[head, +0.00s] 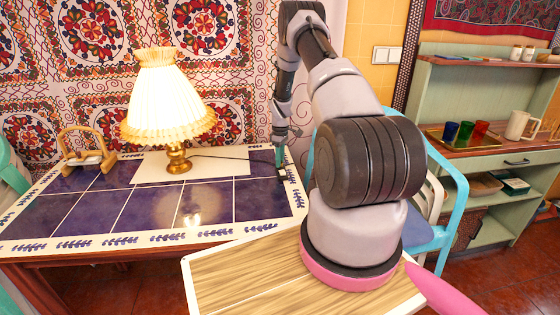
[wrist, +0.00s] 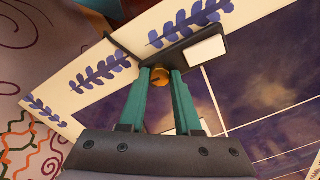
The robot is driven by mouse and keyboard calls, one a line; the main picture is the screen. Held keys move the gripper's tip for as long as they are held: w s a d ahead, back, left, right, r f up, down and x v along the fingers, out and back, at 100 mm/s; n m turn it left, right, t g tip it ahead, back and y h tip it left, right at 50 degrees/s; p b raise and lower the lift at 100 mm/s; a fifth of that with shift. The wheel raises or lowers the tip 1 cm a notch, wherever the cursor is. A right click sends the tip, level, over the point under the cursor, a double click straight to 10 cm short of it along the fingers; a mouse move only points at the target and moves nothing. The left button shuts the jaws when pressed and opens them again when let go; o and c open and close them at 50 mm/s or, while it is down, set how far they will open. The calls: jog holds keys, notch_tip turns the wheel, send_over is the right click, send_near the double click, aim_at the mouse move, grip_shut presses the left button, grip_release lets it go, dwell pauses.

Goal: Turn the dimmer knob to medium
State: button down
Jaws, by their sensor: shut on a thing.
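A dimmer with a dark body (wrist: 182,54), a white rectangular part and a small brass knob (wrist: 161,72) lies on the tiled table near its edge. My gripper (wrist: 161,74) has teal fingers pointing down at the dimmer, shut on the knob, one finger on each side. The knob has a dark mark on it; its exact angle is hard to read. In the head view my gripper (head: 280,158) is at the table's right end, over the dimmer (head: 283,171), which is small and partly hidden. The lamp (head: 166,97) on the table is lit.
The blue-tiled table (head: 95,242) has a white patterned border. A wooden stand (head: 88,150) is at its left. A dark cord (head: 222,156) runs from the lamp toward the dimmer. A light blue chair (head: 440,222) is right of the table. A green shelf (head: 490,215) holds cups.

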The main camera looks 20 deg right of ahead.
jog(key=m, duration=0.6)
jog(key=shift+m, duration=0.4)
jog(key=m, duration=1.2)
jog(key=shift+m, duration=0.4)
jog(key=m, duration=0.5)
jog(key=shift+m, duration=0.3)
jog(key=shift+d, duration=0.1)
jog(key=c, duration=0.9)
grip_release()
notch_tip(320, 180, up, 11)
jog(key=shift+s, duration=0.2)
